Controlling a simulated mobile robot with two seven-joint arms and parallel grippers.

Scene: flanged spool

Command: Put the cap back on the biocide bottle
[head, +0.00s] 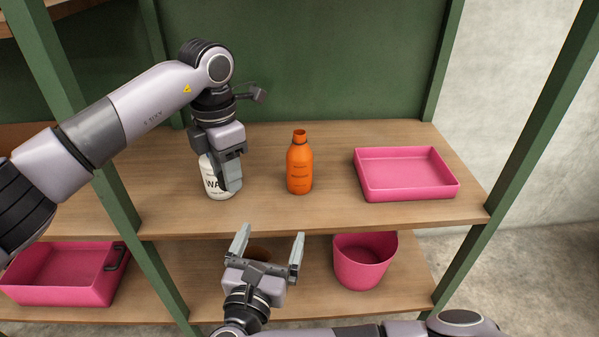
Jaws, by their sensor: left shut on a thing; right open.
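An orange bottle (299,170) stands upright on the upper shelf, its neck bare with no cap on it. Its label is too small to read. A white bottle (212,180) with dark letters starting "WA" stands to its left. My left gripper (231,185) comes down from above and is shut on the white bottle, hiding its top and right side. My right gripper (269,243) is open and empty, low in front of the shelf edge, below the orange bottle. I cannot make out a loose cap.
A shallow pink tray (408,190) is on the upper shelf at right. On the lower shelf are a pink bin (363,270), another pink tray (60,290) at left, and a brown round thing (259,253) partly hidden behind my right gripper. Green posts (465,268) frame the shelves.

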